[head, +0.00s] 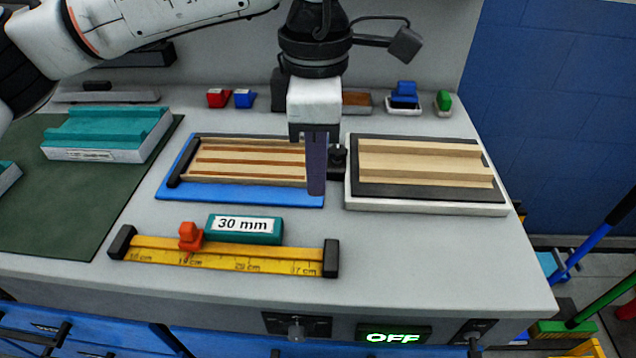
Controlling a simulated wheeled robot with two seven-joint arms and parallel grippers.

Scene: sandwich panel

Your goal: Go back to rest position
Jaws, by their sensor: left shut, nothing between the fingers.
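My left gripper (316,190) hangs pointing down at the middle of the bench, in front of the gap between two panels. Its fingers are shut with nothing between them. It covers the right end of the blue-based panel (240,193), which holds wooden strips in a dark frame. To its right, a second panel (425,190) with wooden strips lies on a white base. My left arm (150,25) comes in from the upper left. My right gripper does not show.
A yellow ruler (220,254) with an orange slider (190,236) and a teal "30 mm" block (262,232) lie in front. Teal blocks (105,130) sit on the green mat (60,200) at left. Small red, blue and green items line the back. The bench's front right is clear.

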